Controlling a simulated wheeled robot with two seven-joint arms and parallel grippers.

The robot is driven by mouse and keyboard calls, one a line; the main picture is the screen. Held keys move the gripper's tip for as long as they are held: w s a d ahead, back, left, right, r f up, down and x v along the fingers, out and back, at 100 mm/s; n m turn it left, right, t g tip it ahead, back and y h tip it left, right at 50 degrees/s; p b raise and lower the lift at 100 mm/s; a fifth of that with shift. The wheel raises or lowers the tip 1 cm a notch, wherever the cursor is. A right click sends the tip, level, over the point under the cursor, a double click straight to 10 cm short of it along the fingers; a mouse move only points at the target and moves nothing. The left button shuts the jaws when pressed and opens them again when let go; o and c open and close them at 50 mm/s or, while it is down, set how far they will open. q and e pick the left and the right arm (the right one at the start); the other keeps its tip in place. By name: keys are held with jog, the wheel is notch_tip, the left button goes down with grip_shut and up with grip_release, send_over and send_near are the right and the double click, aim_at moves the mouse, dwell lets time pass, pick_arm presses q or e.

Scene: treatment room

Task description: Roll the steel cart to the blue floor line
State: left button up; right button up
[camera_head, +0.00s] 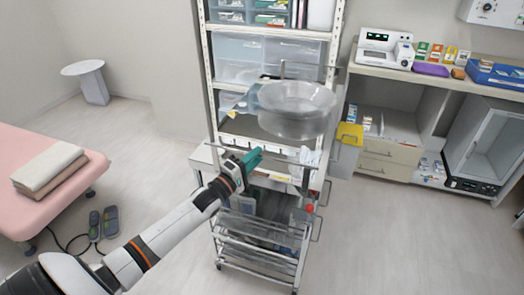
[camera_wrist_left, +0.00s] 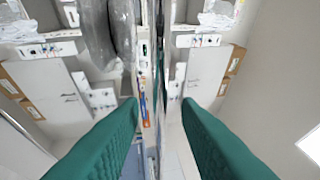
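The steel cart (camera_head: 262,266) stands in the middle of the head view, in front of a tall shelf rack. It has a steel top, lower shelves with stored items, and a clear round basin above it. My left gripper (camera_head: 250,160) reaches in from the left to the near edge of the cart's top. In the left wrist view its two teal fingers (camera_wrist_left: 160,108) are spread apart, with shiny metal surfaces ahead and between them. Contact with the cart cannot be told. My right gripper is not in view. No blue floor line shows.
A round side table (camera_head: 84,68) stands at the back left. A counter (camera_head: 440,82) with drawers is at the right. Floor is clear at the front right.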

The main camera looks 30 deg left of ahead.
pick_arm(q)
jog(key=shift+x, duration=1.7)
grip_shut()
